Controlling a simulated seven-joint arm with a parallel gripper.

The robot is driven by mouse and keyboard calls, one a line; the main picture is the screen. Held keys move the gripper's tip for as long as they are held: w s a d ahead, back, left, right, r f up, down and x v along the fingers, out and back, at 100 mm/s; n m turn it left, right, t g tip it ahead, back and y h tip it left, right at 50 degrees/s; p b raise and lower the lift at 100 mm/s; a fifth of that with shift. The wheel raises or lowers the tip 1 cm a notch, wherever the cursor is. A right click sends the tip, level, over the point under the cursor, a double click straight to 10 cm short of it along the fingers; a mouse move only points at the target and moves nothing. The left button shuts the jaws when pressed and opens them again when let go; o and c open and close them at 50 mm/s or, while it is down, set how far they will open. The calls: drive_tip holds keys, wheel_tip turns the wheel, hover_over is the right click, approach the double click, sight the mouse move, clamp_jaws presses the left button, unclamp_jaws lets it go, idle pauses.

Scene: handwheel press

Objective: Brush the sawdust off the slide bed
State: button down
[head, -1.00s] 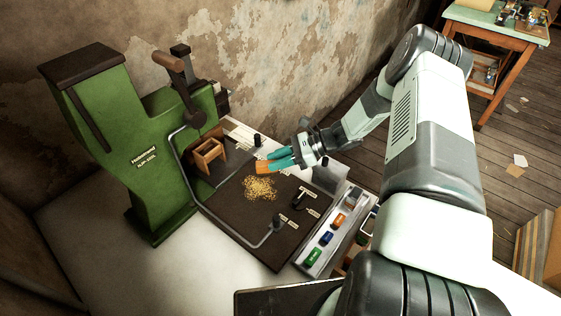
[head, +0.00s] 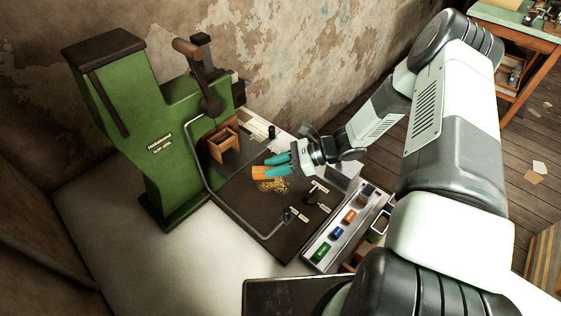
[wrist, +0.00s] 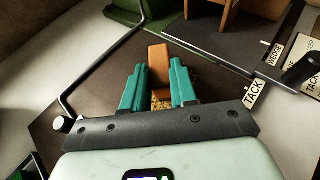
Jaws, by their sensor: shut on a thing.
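The slide bed (head: 240,205) is a dark brown plate in front of the green press. A patch of yellow sawdust (head: 272,187) lies on it near the middle. My gripper (head: 274,168), with teal fingers, is shut on an orange-brown block, which looks like the brush (head: 261,173). The brush is over the far edge of the sawdust; I cannot tell whether it touches the bed. In the wrist view the brush (wrist: 158,60) sits between both fingers, and some sawdust (wrist: 161,101) shows between them. Its bristles are hidden.
The green press (head: 165,130) stands left, with a bent grey rail (head: 208,185) along the bed's left side. A wooden block (head: 222,142) sits at the bed's far end. A dark upright knob (head: 287,214) and small labels are on the near side. A tray of coloured pieces (head: 337,232) is at right.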

drive_tip(key=shift+s+a+f, duration=0.15)
drive_tip(key=shift+s+a, duration=1.2)
drive_tip(key=shift+w+a, duration=0.5)
drive_tip(key=shift+w+d+r, duration=0.2)
drive_tip(key=shift+w+d, duration=1)
drive_tip(key=shift+w, duration=0.1)
drive_tip(key=shift+w+d+f, duration=0.15)
drive_tip(key=shift+w+d, duration=2.35)
drive_tip(key=shift+d, duration=0.05)
wheel_tip(320, 180, up, 6)
drive_tip(key=shift+r, duration=1.55)
